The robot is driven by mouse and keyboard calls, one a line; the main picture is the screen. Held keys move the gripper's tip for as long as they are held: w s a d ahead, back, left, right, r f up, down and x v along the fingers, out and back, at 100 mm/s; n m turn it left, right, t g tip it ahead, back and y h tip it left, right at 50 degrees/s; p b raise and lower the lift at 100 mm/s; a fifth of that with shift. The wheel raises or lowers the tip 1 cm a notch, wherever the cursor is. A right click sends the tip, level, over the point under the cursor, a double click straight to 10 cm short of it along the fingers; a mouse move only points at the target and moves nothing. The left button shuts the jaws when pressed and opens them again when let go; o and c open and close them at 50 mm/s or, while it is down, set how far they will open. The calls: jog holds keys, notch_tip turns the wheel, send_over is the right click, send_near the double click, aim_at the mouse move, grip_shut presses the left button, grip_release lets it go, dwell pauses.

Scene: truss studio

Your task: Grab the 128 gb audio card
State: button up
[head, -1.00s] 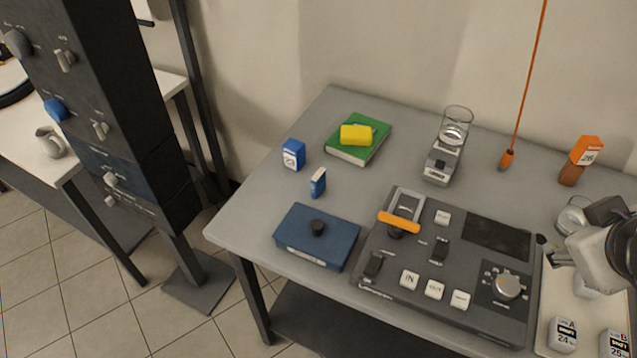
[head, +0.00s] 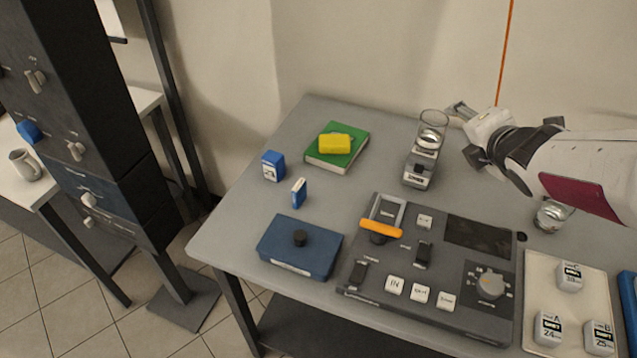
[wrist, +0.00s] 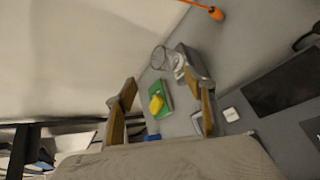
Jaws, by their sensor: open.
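Two small blue card-like blocks stand on the grey table: a larger one (head: 272,166) beside the green book, and a slimmer one (head: 299,193) closer to the blue box. Their labels are too small to read, so I cannot tell which is the 128 gb card. My gripper (head: 458,110) is open and empty, above the back of the table by the glass beaker, well to the right of both blocks. In the wrist view its two fingers (wrist: 162,108) stand apart, and a bit of blue (wrist: 152,137) shows low between them.
A green book (head: 350,138) bears a yellow block (head: 335,143). A glass beaker (head: 433,122) stands on a small grey device (head: 420,168). A blue box (head: 299,248) and a control panel (head: 440,262) fill the front. A pale tray (head: 540,275) holds labelled weights. Table around the blue blocks is clear.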

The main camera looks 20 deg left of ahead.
jog(key=w+a+f+n+g+y, duration=0.1)
jog(key=w+a+f+n+y, duration=0.15)
jog(key=a+f+n, duration=0.45)
jog(key=n+g+y, duration=0.7)
jog(key=n+g, duration=0.2)
jog(key=n, duration=0.8)
send_near(302, 190)
jog(key=x, duration=0.2)
jog(key=shift+a, duration=0.3)
jog(key=shift+r, duration=0.1)
jog(key=shift+x, duration=1.3)
jog(key=shift+a, duration=0.1)
jog(key=shift+x, duration=2.55)
